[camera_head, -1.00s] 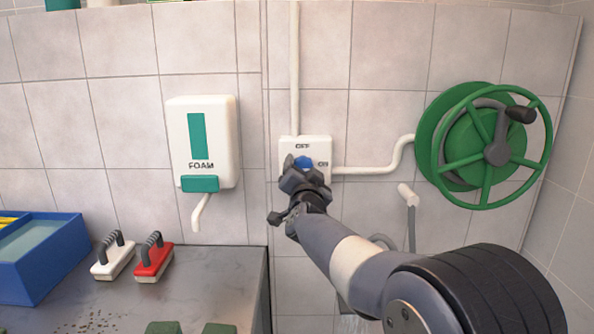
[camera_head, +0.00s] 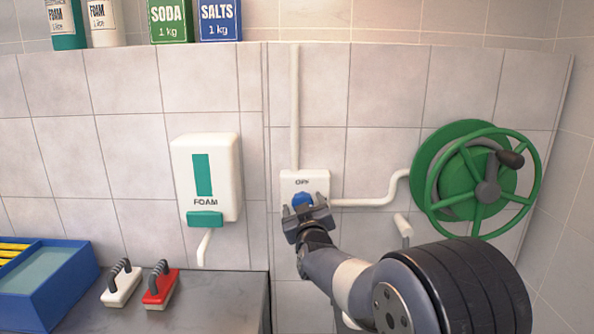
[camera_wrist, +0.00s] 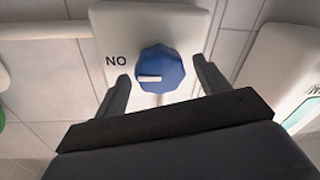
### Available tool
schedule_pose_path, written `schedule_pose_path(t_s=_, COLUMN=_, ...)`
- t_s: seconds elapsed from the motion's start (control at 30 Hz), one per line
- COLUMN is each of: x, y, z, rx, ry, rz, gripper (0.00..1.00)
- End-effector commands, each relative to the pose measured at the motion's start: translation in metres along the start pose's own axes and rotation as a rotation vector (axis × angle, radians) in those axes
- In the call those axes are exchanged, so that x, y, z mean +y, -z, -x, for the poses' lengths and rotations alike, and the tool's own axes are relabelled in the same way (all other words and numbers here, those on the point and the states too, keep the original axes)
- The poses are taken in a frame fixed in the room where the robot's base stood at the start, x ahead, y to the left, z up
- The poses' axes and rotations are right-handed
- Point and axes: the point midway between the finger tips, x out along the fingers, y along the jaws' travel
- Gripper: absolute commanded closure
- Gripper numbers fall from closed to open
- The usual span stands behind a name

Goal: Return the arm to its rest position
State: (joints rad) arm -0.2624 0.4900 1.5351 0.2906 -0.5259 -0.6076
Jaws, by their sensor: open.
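My gripper (camera_head: 306,208) is open in front of the white switch box on the wall. In the wrist view my gripper (camera_wrist: 162,90) has one finger on each side of the blue knob (camera_wrist: 160,69), with gaps showing between fingers and knob. The blue knob (camera_head: 302,200) is partly hidden by the gripper in the head view. The switch box (camera_head: 318,180) shows the word OFF above the knob. In the wrist view the box (camera_wrist: 150,20) shows ON, upside down, at the left, and the knob's white mark lies toward that side.
A foam dispenser (camera_head: 210,165) hangs left of the box. A green hose reel (camera_head: 470,180) is at the right, joined by a white pipe (camera_head: 365,202). A white brush (camera_head: 122,287), a red brush (camera_head: 160,288) and a blue bin (camera_head: 45,300) stand on the metal counter (camera_head: 225,300).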

Motion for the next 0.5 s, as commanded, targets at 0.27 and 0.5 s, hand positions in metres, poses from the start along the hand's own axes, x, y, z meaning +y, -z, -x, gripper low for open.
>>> schedule_pose_path(t_s=0.27, x=0.0016, y=0.0046, z=-0.0004, rx=-0.015, ry=0.013, rz=0.146, gripper=0.30)
schedule_pose_path(t_s=0.5, x=0.0015, y=0.0048, z=-0.0004, rx=-0.025, ry=0.024, rz=0.260, gripper=0.30)
